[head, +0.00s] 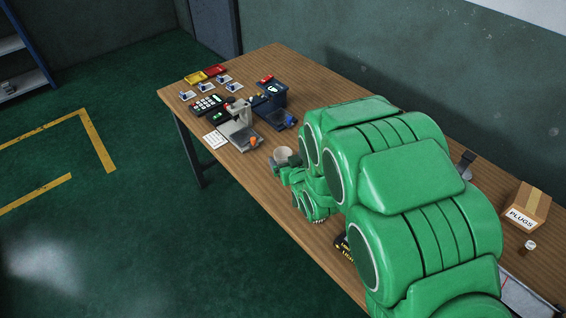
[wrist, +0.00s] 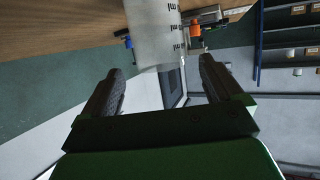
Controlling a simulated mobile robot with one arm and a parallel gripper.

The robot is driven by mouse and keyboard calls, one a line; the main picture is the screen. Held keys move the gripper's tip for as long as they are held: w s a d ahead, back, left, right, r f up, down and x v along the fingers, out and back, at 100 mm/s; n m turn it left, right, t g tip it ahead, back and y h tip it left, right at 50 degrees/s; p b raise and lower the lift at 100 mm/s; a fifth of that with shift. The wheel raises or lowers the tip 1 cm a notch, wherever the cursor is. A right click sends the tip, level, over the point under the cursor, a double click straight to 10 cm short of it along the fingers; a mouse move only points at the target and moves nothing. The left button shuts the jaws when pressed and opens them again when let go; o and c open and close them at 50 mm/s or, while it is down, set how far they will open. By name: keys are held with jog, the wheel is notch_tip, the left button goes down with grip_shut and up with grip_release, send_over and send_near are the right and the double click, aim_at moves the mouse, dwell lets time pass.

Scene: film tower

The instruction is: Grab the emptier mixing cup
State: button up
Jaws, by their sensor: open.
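One mixing cup (head: 284,154), pale and translucent, stands on the wooden table at the end of my arm. In the wrist view the same cup (wrist: 153,28) shows large at the top, with dark graduation marks along its side. My gripper (wrist: 160,66) is open, its two dark fingers spread apart with the cup ahead of and between them. I cannot tell whether they touch it. In the head view my gripper (head: 285,162) is beside the cup, partly hidden by my green arm. The cup's fill level cannot be told. No second mixing cup is clearly visible.
A grey stand device (head: 239,130) and a dark blue device (head: 273,103) stand just beyond the cup. Red (head: 215,70) and yellow (head: 195,78) trays lie at the far end. A PLUGS box (head: 528,208) and a small jar (head: 530,244) are at right. My arm hides much of the table.

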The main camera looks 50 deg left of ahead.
aim_at(281, 151)
jog(key=shift+f+x, duration=0.2)
jog(key=shift+x, duration=3.05)
jog(key=shift+s, duration=0.2)
jog(key=shift+c, duration=0.2)
jog(key=shift+d, duration=0.1)
jog(key=c, duration=1)
jog(key=shift+r, duration=0.25)
